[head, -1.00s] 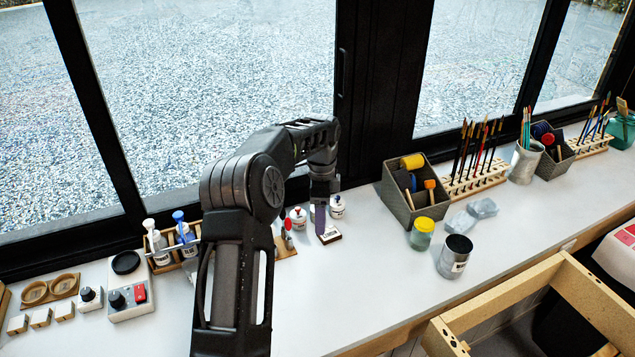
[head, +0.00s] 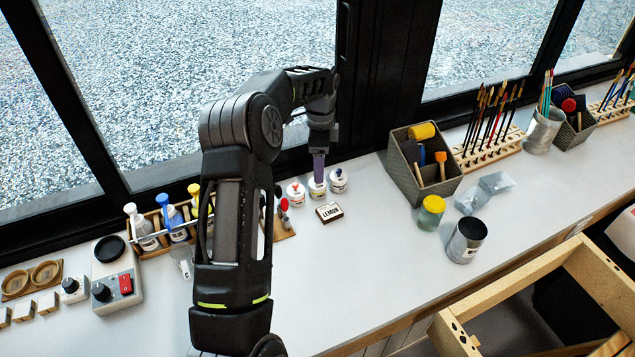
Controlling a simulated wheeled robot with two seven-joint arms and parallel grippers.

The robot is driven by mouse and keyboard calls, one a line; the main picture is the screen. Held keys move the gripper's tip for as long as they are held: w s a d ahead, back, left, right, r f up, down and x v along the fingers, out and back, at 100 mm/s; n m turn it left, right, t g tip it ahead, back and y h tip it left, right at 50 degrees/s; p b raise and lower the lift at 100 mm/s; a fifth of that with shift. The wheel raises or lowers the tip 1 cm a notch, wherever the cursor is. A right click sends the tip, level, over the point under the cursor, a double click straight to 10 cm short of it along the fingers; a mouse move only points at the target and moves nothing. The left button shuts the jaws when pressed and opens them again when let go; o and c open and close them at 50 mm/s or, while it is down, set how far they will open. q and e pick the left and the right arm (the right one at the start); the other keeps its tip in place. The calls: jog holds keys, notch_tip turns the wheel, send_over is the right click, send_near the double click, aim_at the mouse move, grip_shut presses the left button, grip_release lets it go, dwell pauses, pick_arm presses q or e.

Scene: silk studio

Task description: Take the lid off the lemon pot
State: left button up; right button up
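Three small white pots stand in a row near the window: the left pot (head: 296,193) has a red lid knob and the right pot (head: 338,182) a blue one. Between them is the middle pot (head: 317,189); its lid knob is hidden by my fingers. A small card reading LEMON (head: 329,212) lies in front of the middle pot. My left gripper (head: 318,176) points down with its purple fingers at the top of the middle pot. I cannot tell whether they are open or closed on the lid. My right gripper is out of view.
A grey organiser box (head: 408,168), a yellow-lidded jar (head: 431,212) and a metal tin (head: 467,240) stand to the right. A wooden bottle rack (head: 150,250) and a control box (head: 118,285) are on the left. The counter in front of the card is clear.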

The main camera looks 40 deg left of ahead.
pick_arm(q)
jog(key=shift+f, duration=0.25)
notch_tip(320, 180, down, 5)
jog(key=b, duration=0.3)
jog(key=shift+s+a+f, duration=0.1)
jog(key=shift+a+f, duration=0.05)
jog(key=shift+f, duration=0.05)
jog(key=shift+r, duration=0.1)
dwell(0.3)
jog(key=c, duration=1.4)
